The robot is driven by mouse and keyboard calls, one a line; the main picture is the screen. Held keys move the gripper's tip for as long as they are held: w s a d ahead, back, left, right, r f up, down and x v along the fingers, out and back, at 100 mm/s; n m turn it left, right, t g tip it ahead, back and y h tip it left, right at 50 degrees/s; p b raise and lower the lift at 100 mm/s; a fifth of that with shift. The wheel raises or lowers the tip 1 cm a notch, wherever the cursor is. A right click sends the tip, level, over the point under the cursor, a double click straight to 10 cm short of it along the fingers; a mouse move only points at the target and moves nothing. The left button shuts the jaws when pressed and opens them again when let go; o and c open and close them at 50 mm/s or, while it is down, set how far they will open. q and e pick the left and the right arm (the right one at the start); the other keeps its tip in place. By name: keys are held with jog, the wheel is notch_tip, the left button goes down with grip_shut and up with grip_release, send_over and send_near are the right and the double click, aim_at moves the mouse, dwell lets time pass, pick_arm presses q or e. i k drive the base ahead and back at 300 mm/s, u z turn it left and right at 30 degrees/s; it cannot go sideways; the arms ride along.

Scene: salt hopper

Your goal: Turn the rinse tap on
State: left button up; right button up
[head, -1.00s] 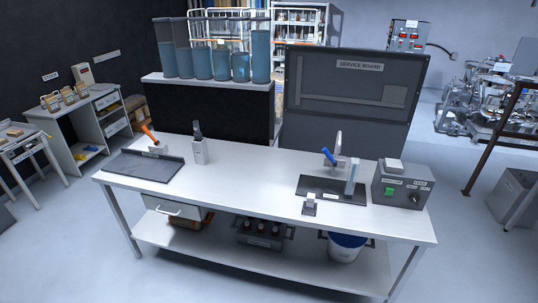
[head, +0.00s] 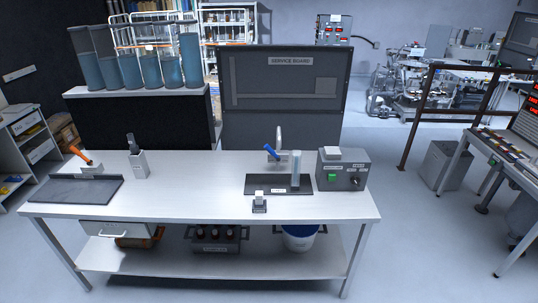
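The rinse tap (head: 278,141) stands at the back of the right half of the white bench (head: 190,202), a curved metal spout with a blue lever (head: 271,152) at its lower left. A dark tray (head: 254,184) lies below it, with a clear cylinder (head: 295,169) standing on it, right of the tap. I cannot tell from here whether water runs. Neither of my grippers is in view.
A grey control box (head: 343,170) with a green button stands right of the tray. A small stand (head: 259,203) is at the front edge. An orange-handled item (head: 82,155) and a dark mat (head: 75,190) are at the left. The bench's middle is clear.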

aim_at(267, 146)
jog(key=u, duration=1.2)
jog(key=i, duration=2.8)
jog(key=z, duration=1.2)
